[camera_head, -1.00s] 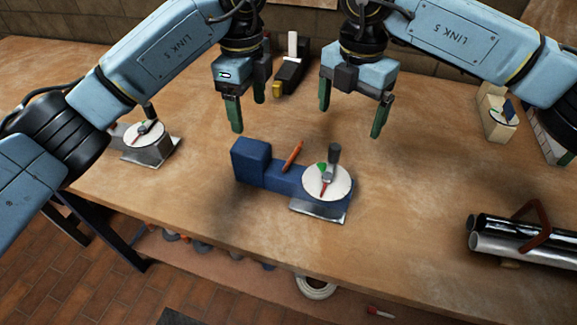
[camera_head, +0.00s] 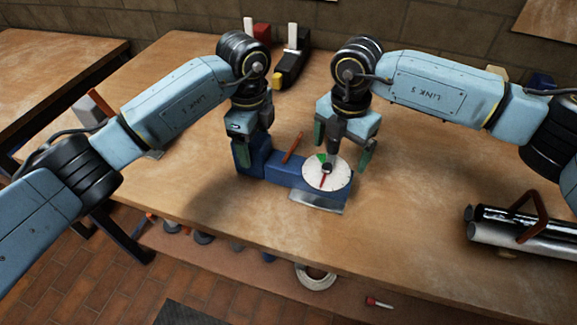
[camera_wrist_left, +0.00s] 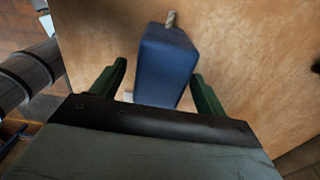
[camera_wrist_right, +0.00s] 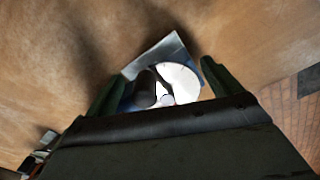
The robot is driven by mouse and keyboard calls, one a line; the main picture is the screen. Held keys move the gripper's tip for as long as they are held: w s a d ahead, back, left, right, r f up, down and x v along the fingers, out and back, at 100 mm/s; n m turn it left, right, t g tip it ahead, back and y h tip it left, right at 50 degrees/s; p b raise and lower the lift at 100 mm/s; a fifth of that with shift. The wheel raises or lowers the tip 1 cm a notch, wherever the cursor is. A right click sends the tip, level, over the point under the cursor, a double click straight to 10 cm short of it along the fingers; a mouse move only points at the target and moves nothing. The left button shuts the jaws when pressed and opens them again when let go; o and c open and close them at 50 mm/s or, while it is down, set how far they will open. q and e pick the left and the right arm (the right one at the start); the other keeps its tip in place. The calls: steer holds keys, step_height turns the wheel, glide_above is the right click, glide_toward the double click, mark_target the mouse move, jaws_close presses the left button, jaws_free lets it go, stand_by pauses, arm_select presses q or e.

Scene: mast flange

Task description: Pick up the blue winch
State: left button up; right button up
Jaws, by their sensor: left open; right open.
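The blue winch (camera_head: 283,173) lies on the workbench, with a tall block at its left end, an orange-red bar and a white dial (camera_head: 318,181) at its right end over a metal plate. My left gripper (camera_head: 250,145) is open over the tall block. In the left wrist view the blue block (camera_wrist_left: 165,65) sits between its fingers. My right gripper (camera_head: 341,150) is open over the dial end. In the right wrist view the dial (camera_wrist_right: 185,78) shows between its fingers. Whether the fingers touch the winch I cannot tell.
Metal pipes with a brown handle (camera_head: 528,222) lie at the right of the wooden bench (camera_head: 420,180). Red and black items (camera_head: 290,65) stand at the back. A grey piece behind my left arm is mostly hidden. The bench front is clear.

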arm_select(q)
steer(key=shift+f, duration=0.9)
arm_select(e)
steer(key=shift+f, duration=0.9)
arm_select(q)
steer(key=c, duration=1.1)
arm_select(e)
steer(key=c, duration=1.1)
arm_select(q)
steer(key=shift+c, duration=0.9)
